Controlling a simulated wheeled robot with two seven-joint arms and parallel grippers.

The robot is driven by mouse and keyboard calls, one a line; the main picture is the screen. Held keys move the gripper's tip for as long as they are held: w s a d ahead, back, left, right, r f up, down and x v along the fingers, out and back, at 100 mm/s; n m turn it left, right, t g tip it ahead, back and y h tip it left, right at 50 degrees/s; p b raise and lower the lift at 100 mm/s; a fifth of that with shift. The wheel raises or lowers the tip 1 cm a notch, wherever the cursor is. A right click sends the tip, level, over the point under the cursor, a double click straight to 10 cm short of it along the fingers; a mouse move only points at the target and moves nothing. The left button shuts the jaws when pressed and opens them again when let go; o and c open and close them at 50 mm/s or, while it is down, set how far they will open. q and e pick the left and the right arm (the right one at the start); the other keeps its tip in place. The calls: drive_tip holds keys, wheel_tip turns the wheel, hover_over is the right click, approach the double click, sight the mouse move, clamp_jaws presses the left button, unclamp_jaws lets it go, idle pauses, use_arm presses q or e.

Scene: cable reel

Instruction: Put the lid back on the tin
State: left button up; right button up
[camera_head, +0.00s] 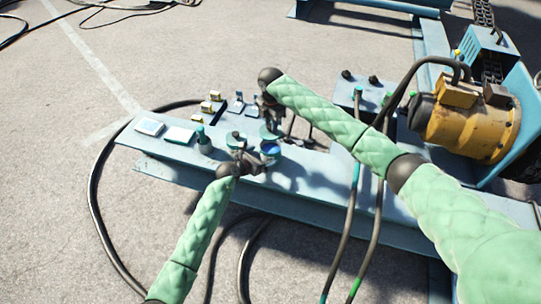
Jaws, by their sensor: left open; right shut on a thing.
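A small round tin (270,149), blue inside, stands on the light-blue steel beam (330,190) near its front edge. A teal round piece that looks like the lid (270,132) is just behind and above the tin, apart from its opening as far as I can tell. My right gripper (270,117) reaches down from above and is shut on this lid. My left gripper (250,163) is open, low at the front left of the tin. Whether its fingers touch the tin is too small to tell.
Teal canisters (204,142) with dark knobs stand left of the tin. Two pale flat boxes (150,126) and several yellow-topped pieces (206,106) lie farther left and behind. A yellow motor (465,125) is at right. Black cables (92,190) loop over the floor.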

sight(270, 151)
use_arm(q)
drive_tip(key=shift+x, duration=2.9)
drive_tip(key=c, duration=1.4)
use_arm(e)
drive_tip(key=shift+f, duration=2.5)
